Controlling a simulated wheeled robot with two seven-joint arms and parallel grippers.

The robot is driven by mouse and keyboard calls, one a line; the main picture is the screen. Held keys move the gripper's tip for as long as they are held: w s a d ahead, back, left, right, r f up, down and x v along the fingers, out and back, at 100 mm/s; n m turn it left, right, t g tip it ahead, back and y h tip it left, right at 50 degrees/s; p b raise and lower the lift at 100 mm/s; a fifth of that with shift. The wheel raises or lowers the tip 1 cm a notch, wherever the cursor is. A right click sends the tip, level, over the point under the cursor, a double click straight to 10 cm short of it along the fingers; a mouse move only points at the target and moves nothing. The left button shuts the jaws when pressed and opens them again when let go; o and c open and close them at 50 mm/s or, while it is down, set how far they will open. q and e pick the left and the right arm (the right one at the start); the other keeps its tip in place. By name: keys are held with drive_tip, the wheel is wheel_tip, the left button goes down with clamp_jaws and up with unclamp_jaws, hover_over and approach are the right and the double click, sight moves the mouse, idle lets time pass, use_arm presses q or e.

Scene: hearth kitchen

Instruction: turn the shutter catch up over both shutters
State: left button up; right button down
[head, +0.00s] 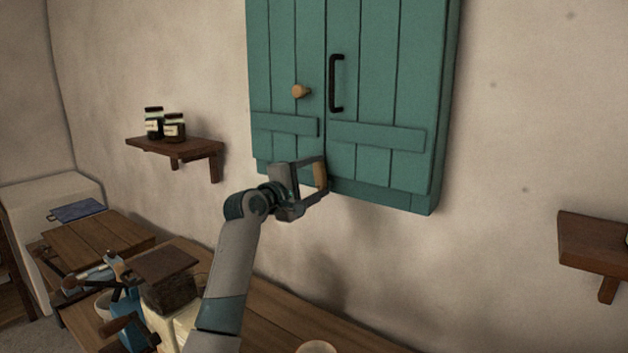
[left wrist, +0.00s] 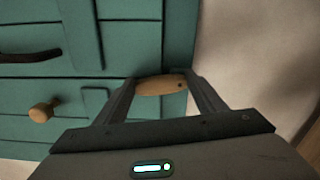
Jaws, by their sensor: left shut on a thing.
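The teal shutters, left (head: 285,60) and right (head: 380,75), are closed with a narrow seam between them. The wooden shutter catch (head: 320,177) is at their bottom edge by the seam. It stands about upright, its long side roughly along the seam; the left wrist view also shows the catch (left wrist: 160,85), with a dark pivot dot near its lower end. My left gripper (head: 318,178) is shut on the catch, a finger on each side. The fingers hide part of the catch's edges. My right gripper is in neither view.
A round wooden knob (head: 301,91) is on the left shutter, a black handle (head: 336,83) on the right one. A shelf with jars (head: 175,146) hangs left, another shelf (head: 595,246) right. A cluttered wooden counter (head: 290,315) lies below.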

use_arm(q)
drive_tip(key=shift+s+d+f+m, duration=0.15)
drive_tip(key=shift+d+m, duration=0.1)
drive_tip(key=shift+m, duration=0.75)
drive_tip(key=o, duration=1.5)
drive_tip(key=shift+s, duration=0.1)
drive_tip(key=b+v, duration=0.6)
drive_tip(key=v, duration=1.1)
